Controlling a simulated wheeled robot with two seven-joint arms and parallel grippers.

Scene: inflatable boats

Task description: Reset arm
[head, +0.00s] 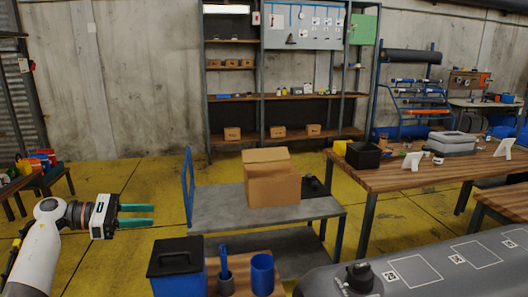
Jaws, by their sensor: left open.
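My left gripper (137,215) comes in from the left on its white arm. Its two green fingers point right and stand apart, with nothing between them. It is in the air over the yellow floor, left of the grey cart (228,205) and apart from it. A cardboard box (272,184) stands on the cart. My right gripper does not show.
In front are a black-lidded blue bin (178,270), a blue cup (262,274) and a holder with a blue tool (225,284). A grey inflatable boat (420,275) fills the lower right. A wooden workbench (410,177) stands right. Yellow floor (135,180) is clear behind my gripper.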

